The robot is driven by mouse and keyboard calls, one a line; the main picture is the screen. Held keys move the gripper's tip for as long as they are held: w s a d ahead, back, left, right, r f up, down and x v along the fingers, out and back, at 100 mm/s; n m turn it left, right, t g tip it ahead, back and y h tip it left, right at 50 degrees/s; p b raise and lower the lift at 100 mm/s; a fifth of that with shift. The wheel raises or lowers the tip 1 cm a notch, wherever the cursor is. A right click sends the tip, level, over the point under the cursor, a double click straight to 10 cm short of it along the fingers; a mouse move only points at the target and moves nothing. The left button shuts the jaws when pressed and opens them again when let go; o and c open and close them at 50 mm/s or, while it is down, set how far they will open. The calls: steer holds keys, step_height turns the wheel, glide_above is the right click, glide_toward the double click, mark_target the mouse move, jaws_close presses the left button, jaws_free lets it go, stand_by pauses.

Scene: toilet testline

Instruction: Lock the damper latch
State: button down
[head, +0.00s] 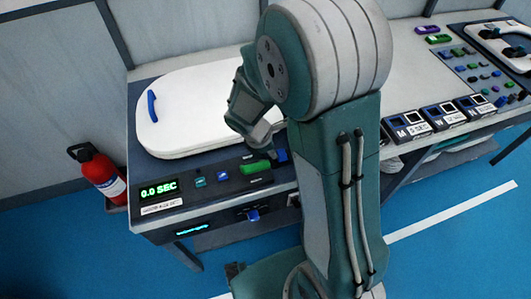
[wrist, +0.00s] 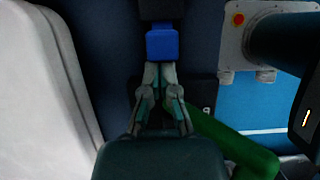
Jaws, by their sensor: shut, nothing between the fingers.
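My gripper (wrist: 160,72) is shut and empty, its fingertips pointing at a blue block (wrist: 162,45) on a dark mount in the wrist view. The tips look very close to the block; I cannot tell if they touch it. In the head view my gripper (head: 272,153) reaches down to the panel beside this blue block (head: 282,156). A green bar-shaped handle (head: 255,168) lies on the panel next to it; it also shows in the wrist view (wrist: 235,145). No readable label shows which part is the damper latch. My arm hides part of the panel.
A white toilet lid (head: 190,110) with a blue handle (head: 152,106) lies left of my gripper. The panel has a display reading 0.0 SEC (head: 158,190), small switches (head: 200,180) and a blue knob (head: 253,214) at the front. A red extinguisher (head: 101,175) stands left.

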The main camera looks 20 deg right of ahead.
steer(key=shift+d, duration=0.3)
steer(key=v, duration=1)
steer(key=shift+f, duration=0.1)
steer(key=s+r+m+t+y, duration=0.4)
steer(key=s+r+m, duration=1)
steer(key=m, duration=0.4)
steer(key=shift+s+d+r+t, duration=0.25)
steer(key=shift+d+t, duration=0.2)
steer(key=shift+t, duration=0.35)
